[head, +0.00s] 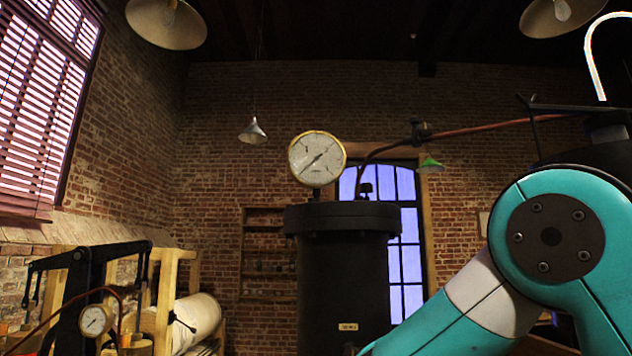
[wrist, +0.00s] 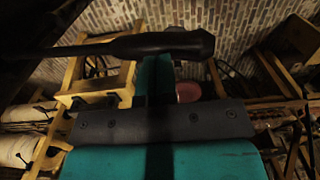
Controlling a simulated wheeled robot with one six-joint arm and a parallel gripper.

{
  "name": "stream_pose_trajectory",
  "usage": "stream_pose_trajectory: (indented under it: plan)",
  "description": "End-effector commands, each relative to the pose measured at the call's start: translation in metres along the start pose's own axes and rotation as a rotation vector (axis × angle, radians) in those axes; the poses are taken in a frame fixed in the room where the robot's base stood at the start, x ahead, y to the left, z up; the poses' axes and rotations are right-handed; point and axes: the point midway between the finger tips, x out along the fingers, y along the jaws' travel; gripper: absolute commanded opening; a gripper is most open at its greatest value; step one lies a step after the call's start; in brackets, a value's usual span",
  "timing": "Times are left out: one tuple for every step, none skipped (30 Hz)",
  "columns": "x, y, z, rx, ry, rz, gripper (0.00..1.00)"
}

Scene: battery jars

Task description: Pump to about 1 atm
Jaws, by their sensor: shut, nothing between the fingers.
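A round white gauge (head: 317,159) with a brass rim stands on a black cylindrical vessel (head: 343,270) in the head view. Its needle lies diagonally, from lower left to upper right; the scale is too small to read. A second, smaller gauge (head: 96,320) is at lower left, by a black metal frame with levers (head: 85,262). In the wrist view a dark bar with a thick end (wrist: 165,44) crosses above my gripper (wrist: 153,75). My gripper looks shut and empty; I cannot tell whether it touches the bar. The head view does not show its fingers.
A red-brown hose (head: 490,128) runs from near the vessel to the right. Wooden framing (head: 165,290) and a white roll (head: 195,322) stand at left, behind the black frame. A pendant lamp (head: 253,131) hangs at the back. My teal arm fills the lower right.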

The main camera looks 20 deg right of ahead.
Motion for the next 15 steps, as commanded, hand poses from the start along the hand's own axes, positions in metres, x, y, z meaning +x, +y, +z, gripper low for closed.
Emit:
stream_pose_trajectory:
  plan:
    - [0.016, 0.0, 0.0, 0.0, -0.002, -0.002, 0.0]
    - [0.021, 0.0, 0.0, 0.0, -0.001, -0.002, 0.0]
    - [0.028, 0.0, 0.0, 0.0, -0.001, -0.001, 0.0]
    - [0.033, 0.0, 0.0, 0.0, -0.001, -0.001, 0.0]
    - [0.038, 0.0, 0.0, 0.0, -0.001, -0.001, 0.0]
    - [0.044, 0.0, 0.0, 0.0, -0.001, -0.002, 0.0]
    - [0.049, 0.0, 0.0, 0.0, -0.001, -0.002, 0.0]
    - [0.054, 0.0, 0.0, 0.0, -0.001, -0.002, 0.0]
    - [0.06, 0.0, 0.0, 0.0, -0.001, -0.001, 0.0]
    - [0.065, 0.0, 0.0, 0.0, -0.001, -0.001, 0.0]
    - [0.07, 0.0, 0.0, 0.0, -0.001, -0.001, 0.0]
    - [0.076, 0.0, 0.0, 0.0, -0.001, -0.001, 0.0]
    - [0.081, 0.0, 0.0, 0.0, -0.001, -0.001, 0.0]
    - [0.086, 0.0, 0.0, 0.0, -0.001, -0.001, 0.0]
    - [0.092, 0.0, 0.0, 0.0, -0.001, -0.001, 0.0]
